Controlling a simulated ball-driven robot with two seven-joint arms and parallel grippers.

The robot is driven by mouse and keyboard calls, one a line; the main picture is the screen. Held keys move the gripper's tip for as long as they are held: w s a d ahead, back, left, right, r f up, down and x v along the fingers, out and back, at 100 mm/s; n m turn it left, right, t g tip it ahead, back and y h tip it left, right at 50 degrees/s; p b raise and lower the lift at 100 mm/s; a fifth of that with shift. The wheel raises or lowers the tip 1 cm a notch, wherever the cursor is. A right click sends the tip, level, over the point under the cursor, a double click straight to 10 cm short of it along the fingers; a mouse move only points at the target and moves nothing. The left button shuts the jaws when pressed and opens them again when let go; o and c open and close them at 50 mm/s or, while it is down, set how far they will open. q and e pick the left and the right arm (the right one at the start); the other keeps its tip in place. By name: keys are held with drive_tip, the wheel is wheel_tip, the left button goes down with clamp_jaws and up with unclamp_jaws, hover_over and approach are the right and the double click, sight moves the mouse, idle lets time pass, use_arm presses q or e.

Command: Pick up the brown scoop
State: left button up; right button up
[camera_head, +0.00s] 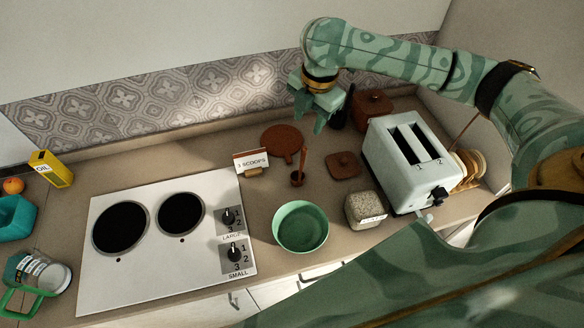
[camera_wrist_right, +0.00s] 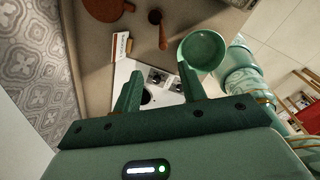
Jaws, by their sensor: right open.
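The brown scoop (camera_head: 297,179) is on the counter behind the green bowl, its handle pointing up and away from the bowl. It also shows near the top of the right wrist view (camera_wrist_right: 155,17), beyond my fingertips. My right gripper (camera_head: 309,118) is open and empty, raised near the tiled back wall, behind and apart from the scoop. Its two fingers are spread in the right wrist view (camera_wrist_right: 159,82). My left gripper is not in view.
The green bowl (camera_head: 300,228) stands in front of the scoop. A "3 SCOOPS" card (camera_head: 250,161) is just left of it, a round brown board (camera_head: 281,140) behind. A square brown lid (camera_head: 343,165), a jar of grains (camera_head: 366,209) and the toaster (camera_head: 405,160) stand right; the stove (camera_head: 165,238) is left.

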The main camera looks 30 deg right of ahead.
sight(305, 147)
drive_tip(key=f, duration=0.3)
drive_tip(key=f+b, duration=0.1)
drive_tip(key=f, duration=0.2)
drive_tip(key=w+f, duration=0.1)
drive_tip(key=f, duration=0.2)
drive_tip(key=shift+f+b, duration=0.3)
drive_tip(key=shift+b, duration=0.1)
drive_tip(key=shift+s+f, duration=0.1)
drive_tip(key=shift+f, duration=0.4)
drive_tip(key=f, duration=0.5)
drive_tip(key=shift+w+b, duration=0.3)
drive_tip(key=shift+w, duration=0.1)
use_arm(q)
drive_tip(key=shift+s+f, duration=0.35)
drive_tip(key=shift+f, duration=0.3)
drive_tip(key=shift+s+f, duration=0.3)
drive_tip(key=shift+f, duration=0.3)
use_arm(e)
drive_tip(key=shift+r, duration=0.1)
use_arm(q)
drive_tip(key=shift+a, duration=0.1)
use_arm(e)
drive_tip(key=shift+s, duration=0.1)
drive_tip(key=shift+c, duration=0.3)
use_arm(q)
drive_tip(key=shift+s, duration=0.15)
use_arm(e)
clamp_jaws()
